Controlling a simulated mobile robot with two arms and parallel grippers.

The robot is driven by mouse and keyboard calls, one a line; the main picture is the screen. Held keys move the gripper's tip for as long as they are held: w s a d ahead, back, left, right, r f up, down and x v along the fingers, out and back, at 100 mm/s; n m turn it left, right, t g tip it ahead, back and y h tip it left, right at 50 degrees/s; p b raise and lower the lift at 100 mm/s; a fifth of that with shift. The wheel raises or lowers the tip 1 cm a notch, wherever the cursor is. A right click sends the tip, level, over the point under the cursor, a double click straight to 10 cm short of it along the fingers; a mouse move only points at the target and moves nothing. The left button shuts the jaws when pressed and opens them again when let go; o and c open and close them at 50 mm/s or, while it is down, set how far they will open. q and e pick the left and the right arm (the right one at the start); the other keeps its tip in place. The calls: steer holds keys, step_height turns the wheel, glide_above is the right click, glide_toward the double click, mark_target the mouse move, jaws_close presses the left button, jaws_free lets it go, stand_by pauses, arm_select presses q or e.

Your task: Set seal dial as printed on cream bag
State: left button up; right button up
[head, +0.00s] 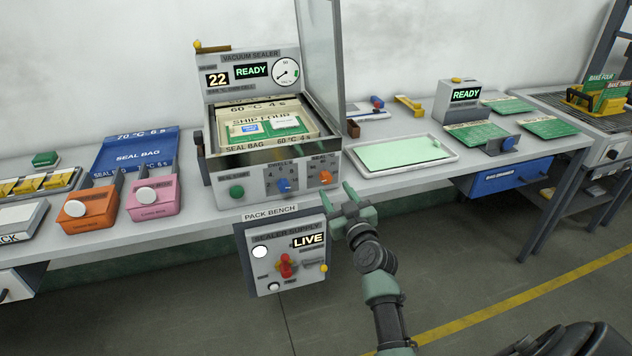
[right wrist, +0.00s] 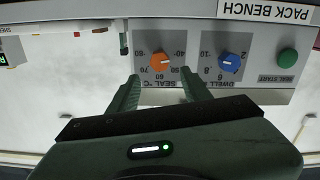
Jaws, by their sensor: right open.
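The cream bag (head: 239,110) lies inside the open vacuum sealer (head: 240,167) in the head view, printed "60 °C 4 s". The orange seal dial (head: 325,177) is at the right of the sealer's front panel. My right gripper (head: 336,193) is open and empty just in front of and below the dial. Its fingers (right wrist: 162,82) straddle the dial's line, apart from it. My left gripper is out of view.
The blue dwell dial (head: 283,185) and green start button (head: 237,192) sit beside the seal dial. A supply box (head: 288,255) reading LIVE hangs below. A blue bag (head: 135,150) reads "70 °C 6 s". A tray (head: 400,153) stands right of the sealer.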

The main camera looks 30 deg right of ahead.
mark_target(327, 178)
steer(key=x, duration=0.6)
jaws_close()
